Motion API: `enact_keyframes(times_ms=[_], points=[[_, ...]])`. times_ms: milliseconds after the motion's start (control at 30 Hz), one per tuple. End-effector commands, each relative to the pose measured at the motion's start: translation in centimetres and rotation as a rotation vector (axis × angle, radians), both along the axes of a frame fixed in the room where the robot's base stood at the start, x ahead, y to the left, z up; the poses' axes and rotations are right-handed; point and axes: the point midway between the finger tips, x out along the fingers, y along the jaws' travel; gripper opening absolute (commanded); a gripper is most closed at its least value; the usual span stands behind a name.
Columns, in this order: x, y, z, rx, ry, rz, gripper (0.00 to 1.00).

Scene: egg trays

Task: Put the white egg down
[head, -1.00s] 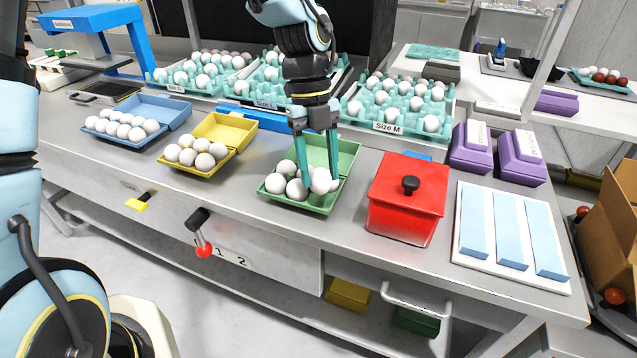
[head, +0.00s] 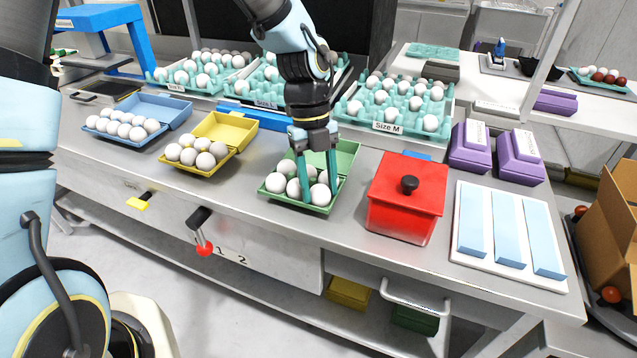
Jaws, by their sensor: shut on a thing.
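My gripper (head: 319,199) points down into the open green egg carton (head: 347,160). Its two teal fingers are shut on a white egg (head: 320,194) in the front right part of the carton. The egg is low between the fingers, at about the height of the eggs beside it. I cannot tell whether it touches the bottom of its cup. Several other white eggs (head: 275,183) sit in the carton to the left and behind. My fingers and wrist hide part of the carton's back row and lid.
A yellow carton (head: 228,127) and a blue carton (head: 165,108), both open with eggs, stand to the left. A red lidded box (head: 405,205) stands close on the right. Egg trays, one labelled Size M (head: 390,128), lie behind. Bare steel worktop (head: 225,195) lies between the yellow and green cartons.

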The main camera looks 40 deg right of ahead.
Motion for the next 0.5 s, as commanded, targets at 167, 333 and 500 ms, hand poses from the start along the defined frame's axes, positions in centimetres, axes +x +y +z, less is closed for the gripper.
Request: enact_keyframes(times_ms=[167,333,500], points=[[-0.1,0.3,-1.1,0.006,0.006,0.0,0.62],[-0.1,0.4,-1.0,0.007,0.006,-0.001,0.81],[0.1,0.3,0.6,0.005,0.004,0.001,0.84]])
